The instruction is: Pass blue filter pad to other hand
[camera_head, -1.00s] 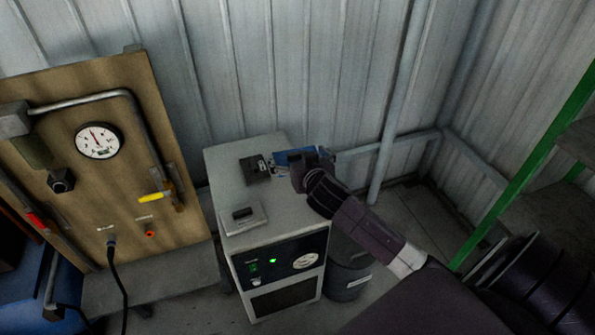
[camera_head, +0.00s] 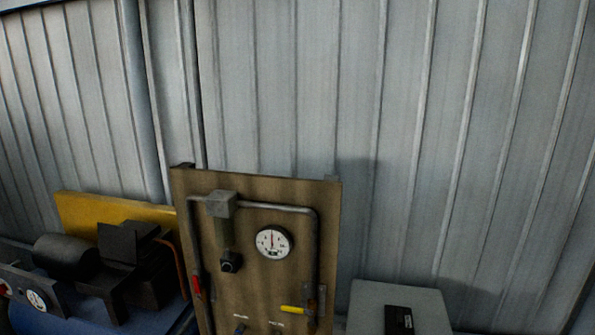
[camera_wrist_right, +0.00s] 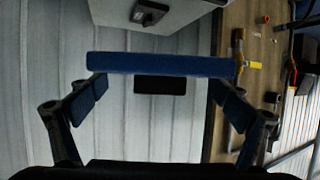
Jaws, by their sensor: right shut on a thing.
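The blue filter pad (camera_wrist_right: 160,65) shows in the right wrist view as a long blue bar across the upper middle. My right gripper (camera_wrist_right: 164,80) is shut on it, with one finger near each end of the pad. The pad is held up, with the wall and a pale cabinet beyond it. Neither the pad nor my right gripper shows in the head view. My left gripper is in no view.
The head view shows a brown panel (camera_head: 250,215) with a gauge and pipe, a grey cabinet (camera_head: 435,305) at lower right, and a blue machine (camera_head: 85,315) at lower left. A corrugated wall (camera_head: 400,120) stands behind. A dark block (camera_wrist_right: 160,85) shows beyond the pad.

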